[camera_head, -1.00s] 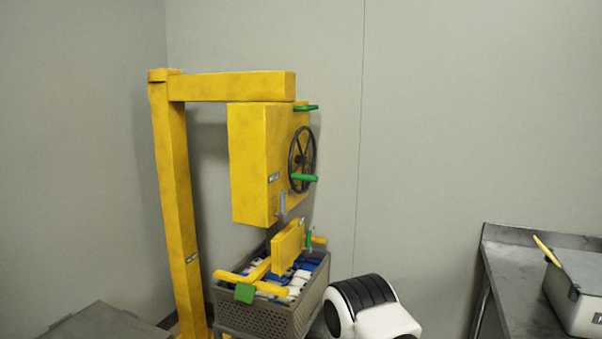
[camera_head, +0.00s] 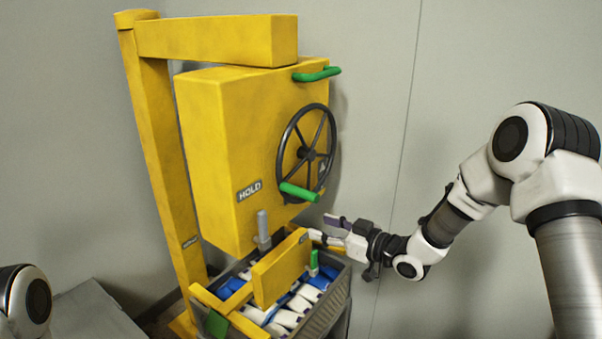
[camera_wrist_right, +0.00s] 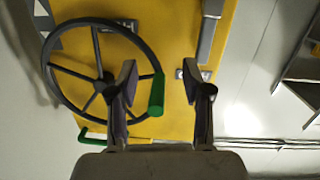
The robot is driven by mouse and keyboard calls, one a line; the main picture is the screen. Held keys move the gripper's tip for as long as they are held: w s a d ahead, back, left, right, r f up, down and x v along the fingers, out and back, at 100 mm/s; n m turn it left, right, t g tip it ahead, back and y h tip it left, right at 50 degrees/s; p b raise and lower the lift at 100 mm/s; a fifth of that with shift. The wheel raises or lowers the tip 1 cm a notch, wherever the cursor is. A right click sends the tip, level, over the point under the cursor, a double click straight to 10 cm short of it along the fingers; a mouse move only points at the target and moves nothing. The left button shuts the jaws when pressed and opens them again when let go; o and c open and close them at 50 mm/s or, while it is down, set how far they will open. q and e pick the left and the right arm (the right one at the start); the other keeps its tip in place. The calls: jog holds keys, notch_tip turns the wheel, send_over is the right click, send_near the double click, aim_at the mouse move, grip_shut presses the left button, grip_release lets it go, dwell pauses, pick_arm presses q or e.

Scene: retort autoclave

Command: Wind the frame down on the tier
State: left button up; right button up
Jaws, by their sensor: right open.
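A yellow hoist housing (camera_head: 225,150) marked HOLD carries a black handwheel (camera_head: 283,150) with a green crank knob (camera_head: 299,192). Below it, a yellow frame (camera_head: 283,268) with bars sits over a grey tier basket (camera_head: 335,300) of white and blue pouches; I cannot tell whether it touches them. My right gripper (camera_head: 335,229) is open, below and right of the wheel. In the right wrist view the wheel (camera_wrist_right: 50,70) shows on the left. The knob (camera_wrist_right: 156,95) appears between the open right fingers (camera_wrist_right: 160,80), nearer the left one. My left gripper is out of view.
A yellow post (camera_head: 160,150) and top beam (camera_head: 220,38) support the housing. A green fixed handle (camera_head: 317,74) sticks out above the wheel. A grey surface (camera_head: 80,310) is at lower left. Plain wall stands behind, with open space right of the wheel.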

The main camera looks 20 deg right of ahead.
aim_at(321, 198)
jog(key=r+n+y, duration=0.1)
jog(key=r, duration=0.2)
jog(key=r+n, duration=0.1)
jog(key=r, duration=0.3)
jog(key=shift+w+d+r+y, duration=0.1)
jog(key=shift+w+y, duration=0.1)
jog(key=shift+y, duration=0.2)
jog(key=p+x, duration=0.2)
jog(key=x, duration=0.5)
jog(key=shift+w+d, duration=0.1)
jog(key=shift+w, duration=0.1)
jog(key=shift+w+a+p, duration=0.15)
jog(key=shift+a+p, duration=0.15)
jog(key=shift+a, duration=0.05)
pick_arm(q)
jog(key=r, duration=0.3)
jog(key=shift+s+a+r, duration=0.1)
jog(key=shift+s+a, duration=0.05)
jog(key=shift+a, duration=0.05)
pick_arm(e)
jog(key=shift+d, duration=0.1)
jog(key=shift+c, duration=0.3)
grip_shut()
